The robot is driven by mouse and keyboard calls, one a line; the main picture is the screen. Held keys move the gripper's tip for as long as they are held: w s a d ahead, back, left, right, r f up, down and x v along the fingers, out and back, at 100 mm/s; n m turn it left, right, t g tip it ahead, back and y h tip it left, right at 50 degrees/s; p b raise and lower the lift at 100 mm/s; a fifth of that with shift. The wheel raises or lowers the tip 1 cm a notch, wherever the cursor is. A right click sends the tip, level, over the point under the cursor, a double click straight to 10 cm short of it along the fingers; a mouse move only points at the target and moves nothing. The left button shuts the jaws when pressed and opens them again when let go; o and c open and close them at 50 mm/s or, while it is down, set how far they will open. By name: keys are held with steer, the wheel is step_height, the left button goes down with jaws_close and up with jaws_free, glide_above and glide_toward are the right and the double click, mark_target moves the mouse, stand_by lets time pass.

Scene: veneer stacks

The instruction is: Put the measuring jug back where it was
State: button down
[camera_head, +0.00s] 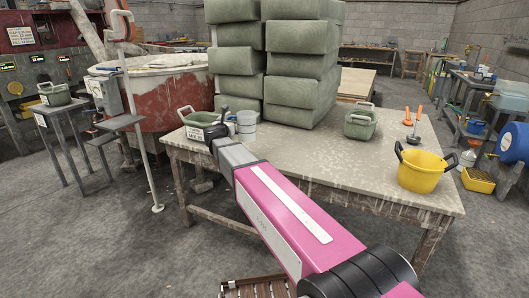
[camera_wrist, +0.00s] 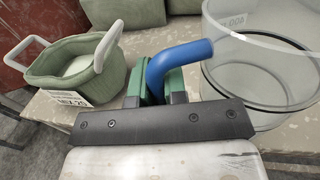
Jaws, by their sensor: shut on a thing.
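The measuring jug (camera_wrist: 262,65) is a clear, round vessel with a blue handle (camera_wrist: 180,55), at the right of the wrist view. My gripper (camera_wrist: 163,86) has its green-padded fingers closed on the lower part of that handle. The jug looks upright. In the head view the jug (camera_head: 246,121) shows as a small grey-blue cylinder at the table's back left, just past my gripper (camera_head: 222,128). I cannot tell whether its base touches the table.
A green basket (camera_head: 198,118) with pale handles and a label stands left of my gripper. Tall green stacks (camera_head: 300,60) rise behind the jug. A small green basket (camera_head: 360,124), orange-handled tools (camera_head: 412,128) and a yellow tub (camera_head: 420,172) stand right on the table (camera_head: 330,165). Its middle is clear.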

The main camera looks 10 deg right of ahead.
steer(key=shift+w+d+f, duration=1.2)
steer(key=shift+d+f, duration=0.3)
steer(key=shift+f, duration=0.25)
steer(key=shift+w+d+f, duration=1.15)
steer(key=shift+d+f, duration=0.3)
steer(key=shift+f, duration=0.25)
steer(key=shift+w+d+f, duration=1.2)
steer(key=shift+d+f, duration=0.3)
steer(key=shift+f, duration=0.25)
steer(key=shift+f, duration=0.1)
steer(key=c, duration=1.2)
jaws_free()
steer(key=shift+o, duration=0.2)
